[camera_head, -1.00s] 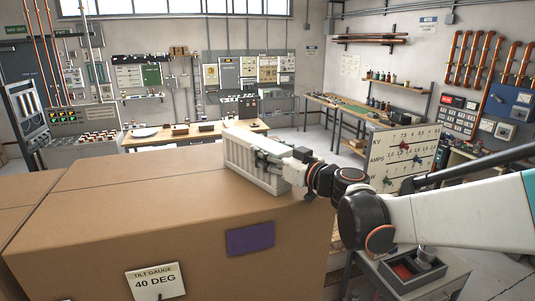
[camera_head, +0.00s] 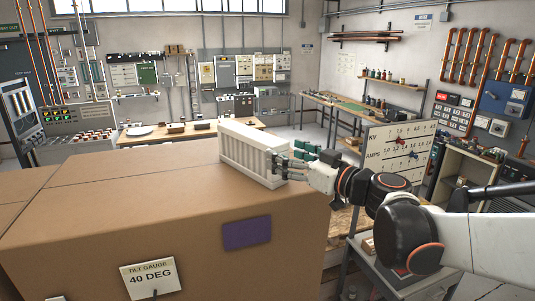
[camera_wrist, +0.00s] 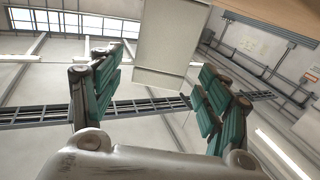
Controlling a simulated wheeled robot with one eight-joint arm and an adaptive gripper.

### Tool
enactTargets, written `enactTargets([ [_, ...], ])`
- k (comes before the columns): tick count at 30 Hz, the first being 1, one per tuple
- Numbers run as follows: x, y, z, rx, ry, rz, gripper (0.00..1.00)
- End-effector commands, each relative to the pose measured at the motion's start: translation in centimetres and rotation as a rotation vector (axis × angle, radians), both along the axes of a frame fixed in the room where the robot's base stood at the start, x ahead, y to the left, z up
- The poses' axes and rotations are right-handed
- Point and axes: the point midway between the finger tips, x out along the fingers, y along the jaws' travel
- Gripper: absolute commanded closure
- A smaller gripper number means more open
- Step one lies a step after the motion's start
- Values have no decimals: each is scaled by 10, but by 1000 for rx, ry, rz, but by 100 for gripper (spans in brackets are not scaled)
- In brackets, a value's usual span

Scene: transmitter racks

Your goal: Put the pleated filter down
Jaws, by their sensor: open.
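The pleated filter (camera_head: 248,153), a white box-like block with ribbed sides, stands upright on top of the large cardboard box (camera_head: 120,215), near its right end. My gripper (camera_head: 283,168) is open beside the filter's right end, its green-padded fingers close to it. In the wrist view the fingers (camera_wrist: 160,95) are spread wide, and a pale flat face, likely the filter (camera_wrist: 168,45), shows beyond and between them. I cannot tell whether a fingertip still touches the filter.
A tilt gauge card (camera_head: 150,279) and a purple patch (camera_head: 247,233) are on the box's front. A meter board (camera_head: 400,146) stands to the right behind my arm. The box top left of the filter is clear. A wooden bench (camera_head: 190,133) stands behind.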

Motion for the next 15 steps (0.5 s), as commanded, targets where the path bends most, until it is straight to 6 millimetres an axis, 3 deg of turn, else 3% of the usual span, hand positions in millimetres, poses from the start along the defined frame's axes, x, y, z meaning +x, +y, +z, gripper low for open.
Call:
enactTargets([
  [6,-21,-18,0,0,0,-1,30],
  [15,-27,-21,0,0,0,0,30],
])
